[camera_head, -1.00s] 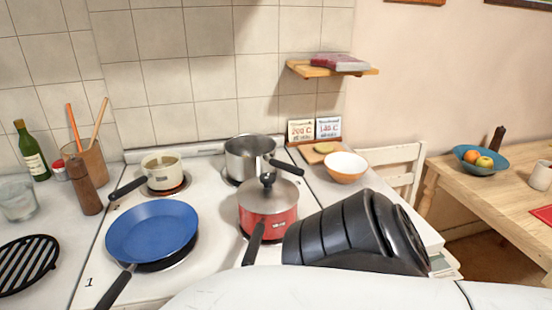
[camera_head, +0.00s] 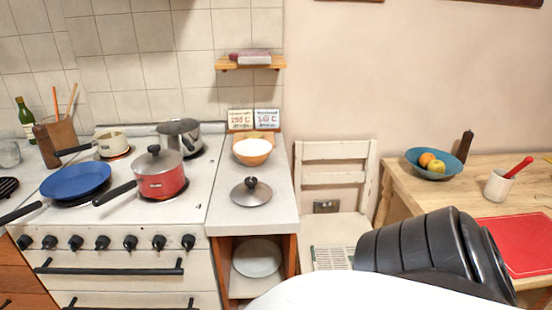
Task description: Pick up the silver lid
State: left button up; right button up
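A silver lid (camera_head: 251,195) with a dark knob lies flat on the white counter (camera_head: 225,217), right of the stove and in front of the orange bowl. A second grey lid (camera_head: 158,163) with a dark knob sits on the red pot (camera_head: 163,185) on the stove. Neither of my grippers shows in the head view. A black segmented part of my own arm is at the lower right, apart from the counter lid, and nothing covers that lid.
An orange bowl (camera_head: 253,152) stands behind the lid. A blue pan (camera_head: 76,182), a cream pot (camera_head: 111,146) and a steel pot (camera_head: 181,137) are on the stove. A white chair (camera_head: 333,190) and a wooden table (camera_head: 395,188) stand to the right. Counter around the lid is clear.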

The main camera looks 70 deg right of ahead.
aim_at(251, 192)
jog(key=z, duration=2)
